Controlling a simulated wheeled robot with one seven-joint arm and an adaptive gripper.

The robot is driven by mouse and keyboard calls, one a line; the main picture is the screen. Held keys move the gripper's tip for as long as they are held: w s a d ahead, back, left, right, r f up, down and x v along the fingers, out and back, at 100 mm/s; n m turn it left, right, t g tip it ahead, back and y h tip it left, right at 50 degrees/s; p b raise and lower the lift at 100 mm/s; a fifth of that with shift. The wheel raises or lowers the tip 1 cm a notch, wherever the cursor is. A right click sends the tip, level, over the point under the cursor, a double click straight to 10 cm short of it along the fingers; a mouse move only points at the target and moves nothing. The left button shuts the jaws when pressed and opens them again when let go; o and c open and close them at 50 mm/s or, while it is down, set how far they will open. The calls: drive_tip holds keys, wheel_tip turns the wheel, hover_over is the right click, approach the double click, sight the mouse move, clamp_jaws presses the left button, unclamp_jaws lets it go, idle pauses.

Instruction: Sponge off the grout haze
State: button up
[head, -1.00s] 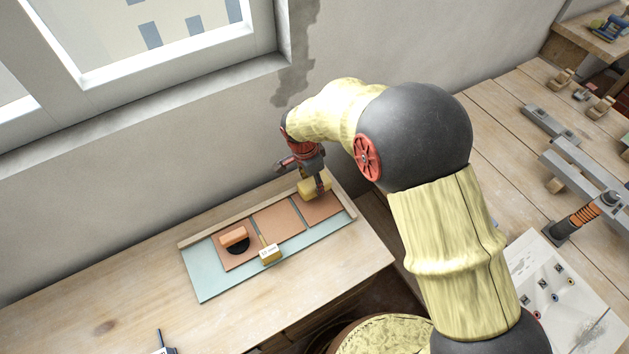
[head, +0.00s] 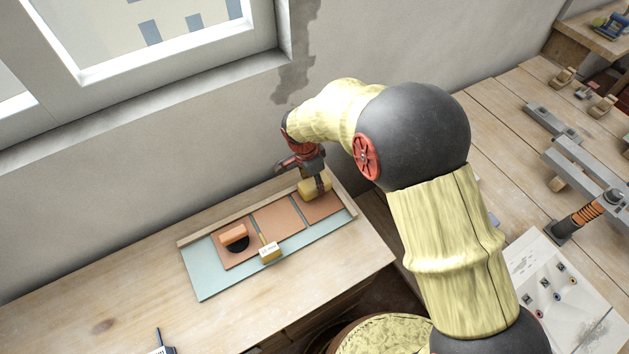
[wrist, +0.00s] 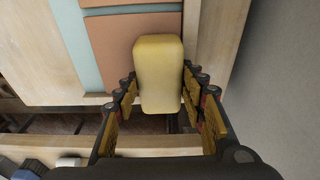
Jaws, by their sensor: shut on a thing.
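My gripper (head: 316,182) is shut on a yellow sponge (wrist: 158,72), with fingers on both of its sides. In the head view the sponge (head: 310,190) is low over the rightmost terracotta tile (head: 323,207); whether it touches the tile is unclear. A middle tile (head: 279,219) and a left tile (head: 227,261) lie in the same row on a pale teal board (head: 212,283). Any haze on the tiles is too faint to make out.
An orange-topped block with a dark base (head: 233,233) rests on the left tile. A small yellow item with a white label (head: 269,252) stands near the board's front edge. A wooden strip (head: 215,228) runs behind the tiles, close to the wall.

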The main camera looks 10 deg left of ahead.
drive_tip(key=shift+f, duration=0.3)
drive_tip(key=shift+s+d+r, duration=0.1)
drive_tip(key=shift+s+d, duration=0.5)
drive_tip(key=shift+s, duration=0.2)
drive_tip(key=shift+s+d+r, duration=0.1)
drive_tip(key=shift+s+d, duration=0.45)
drive_tip(key=shift+s, duration=0.2)
drive_tip(key=shift+s+d+f, duration=0.15)
drive_tip(key=shift+s+d, duration=0.55)
drive_tip(key=shift+s, duration=0.2)
drive_tip(key=shift+s+d+f, duration=0.1)
drive_tip(key=shift+s+d, duration=0.55)
drive_tip(key=shift+s, duration=0.2)
drive_tip(key=shift+w+a+b, duration=0.2)
drive_tip(key=shift+w+a, duration=0.65)
drive_tip(key=shift+w, duration=0.25)
drive_tip(key=shift+w+a+b, duration=0.15)
drive_tip(key=shift+w+a, duration=0.7)
drive_tip(key=shift+w, duration=0.25)
drive_tip(key=shift+w+a+b, duration=0.2)
drive_tip(key=shift+w+a, duration=0.65)
drive_tip(key=shift+w, duration=0.25)
drive_tip(key=shift+s+d, duration=0.95)
drive_tip(key=shift+s, duration=0.25)
drive_tip(key=shift+s+d, duration=0.95)
drive_tip(key=shift+s, duration=0.25)
drive_tip(key=shift+s+d+f, duration=0.2)
drive_tip(key=shift+s+d, duration=0.5)
drive_tip(key=shift+s, duration=0.3)
drive_tip(key=shift+s, duration=0.1)
